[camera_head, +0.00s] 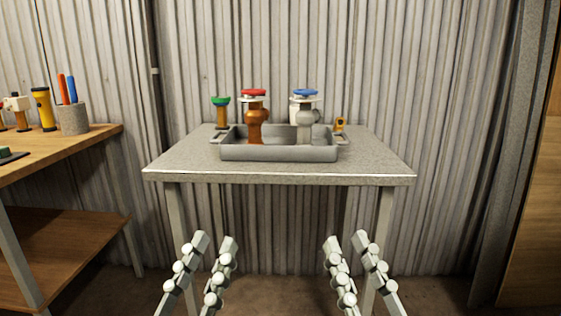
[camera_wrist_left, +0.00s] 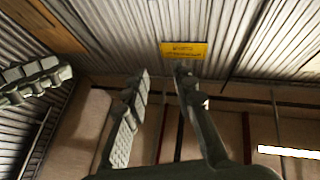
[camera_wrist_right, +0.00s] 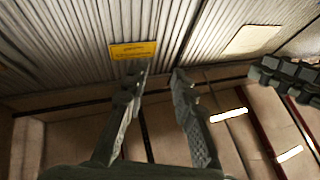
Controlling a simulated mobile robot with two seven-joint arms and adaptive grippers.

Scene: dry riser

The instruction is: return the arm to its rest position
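My left gripper (camera_head: 215,240) is low in the head view, in front of the grey table, with its fingers apart and nothing between them. In the left wrist view its two fingers (camera_wrist_left: 160,78) stand apart and empty, against the corrugated wall and ceiling. My right gripper (camera_head: 346,240) is beside it to the right, also with fingers apart and empty. In the right wrist view its fingers (camera_wrist_right: 160,75) have a clear gap. Both grippers appear in front of the table's front edge and touch nothing that I can see.
The grey table (camera_head: 380,170) holds a grey tray (camera_head: 280,153) with a red-topped brown valve (camera_head: 256,122) and a blue-topped grey valve (camera_head: 305,122). A green-topped item (camera_head: 221,113) stands behind. A wooden bench (camera_head: 95,137) is at left; a wooden panel (camera_head: 535,220) is at right.

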